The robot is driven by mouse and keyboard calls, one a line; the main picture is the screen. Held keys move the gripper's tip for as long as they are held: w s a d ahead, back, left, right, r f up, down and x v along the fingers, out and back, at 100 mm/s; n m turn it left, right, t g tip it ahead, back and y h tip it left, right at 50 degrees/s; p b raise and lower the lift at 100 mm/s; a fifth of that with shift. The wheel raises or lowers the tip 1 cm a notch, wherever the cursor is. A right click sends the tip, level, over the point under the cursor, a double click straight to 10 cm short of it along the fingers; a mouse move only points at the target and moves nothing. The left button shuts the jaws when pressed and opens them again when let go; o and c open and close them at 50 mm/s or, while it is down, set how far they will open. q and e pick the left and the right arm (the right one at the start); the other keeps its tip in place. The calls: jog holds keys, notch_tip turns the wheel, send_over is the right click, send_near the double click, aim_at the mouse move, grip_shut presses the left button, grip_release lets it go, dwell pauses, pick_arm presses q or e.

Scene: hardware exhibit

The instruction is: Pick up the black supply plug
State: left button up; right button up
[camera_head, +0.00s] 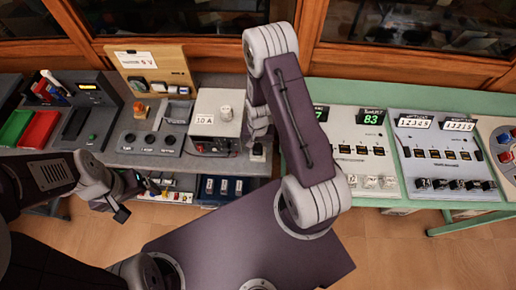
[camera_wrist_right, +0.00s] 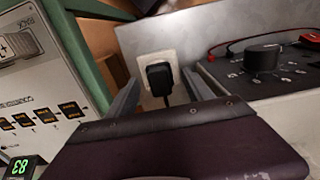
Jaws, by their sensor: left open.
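The black supply plug (camera_wrist_right: 158,78) sits in a pale wall socket (camera_wrist_right: 146,62) on the grey bench end, in the right wrist view. A dark cord hangs down from it. In the head view the plug (camera_head: 257,149) is a small dark shape just below my right gripper. My right gripper (camera_wrist_right: 160,80) is open, with one finger on each side of the plug in its view; I cannot tell whether they touch it. My left gripper (camera_head: 136,197) is open and empty, low at the left in the head view, away from the plug.
A grey meter box with a knob (camera_head: 215,122) stands left of my right arm. A green-framed table (camera_head: 340,112) with display panels (camera_head: 356,150) stands close on the right. Trays (camera_head: 38,128) stand far left.

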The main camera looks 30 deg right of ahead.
jog(key=shift+s, duration=0.1)
jog(key=c, duration=1)
jog(key=shift+a, duration=0.1)
grip_shut()
jog(key=shift+r, duration=0.1)
